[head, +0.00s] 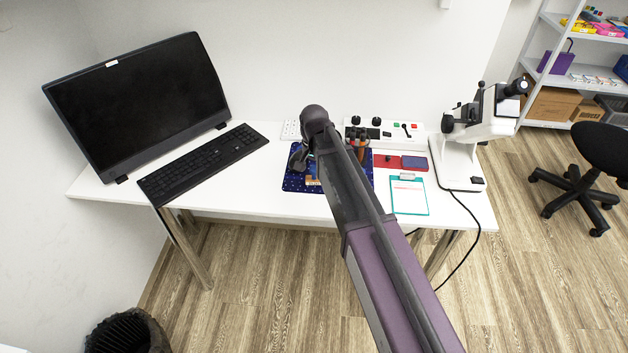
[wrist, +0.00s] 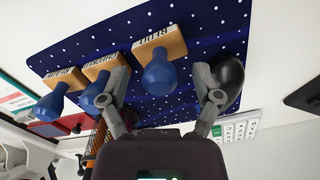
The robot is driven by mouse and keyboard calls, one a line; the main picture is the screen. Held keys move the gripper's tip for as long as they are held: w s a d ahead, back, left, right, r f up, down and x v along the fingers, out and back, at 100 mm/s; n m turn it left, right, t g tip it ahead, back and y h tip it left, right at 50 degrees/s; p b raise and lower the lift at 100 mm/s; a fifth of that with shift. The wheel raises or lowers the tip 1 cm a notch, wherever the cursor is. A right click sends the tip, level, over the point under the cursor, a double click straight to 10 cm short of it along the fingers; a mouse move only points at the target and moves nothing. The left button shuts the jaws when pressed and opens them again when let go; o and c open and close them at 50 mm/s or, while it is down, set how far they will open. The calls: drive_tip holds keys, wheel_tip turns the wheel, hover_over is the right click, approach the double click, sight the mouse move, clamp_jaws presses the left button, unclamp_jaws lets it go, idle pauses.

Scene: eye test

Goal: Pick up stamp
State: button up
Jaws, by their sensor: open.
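Three stamps with wooden bases and blue knob handles stand on a dark blue mat with white dots (wrist: 205,22). In the wrist view, one stamp (wrist: 160,72) lies between the two fingers of my gripper (wrist: 160,88), apparently untouched. The second stamp (wrist: 97,97) is beside the left finger, partly covered by it. The third stamp (wrist: 49,104) is farther left. My gripper is open and empty. In the head view, my gripper (head: 301,158) is over the mat (head: 292,184), and my arm hides most of the stamps.
A black rounded object (wrist: 230,78) is close behind the right finger. The keyboard (head: 203,163) and monitor (head: 138,103) stand left on the desk. A clipboard (head: 409,196), red pad (head: 386,161), control box (head: 395,131) and microscope (head: 462,150) stand right. The front desk edge is clear.

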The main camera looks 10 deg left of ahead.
idle(0.5)
clamp_jaws()
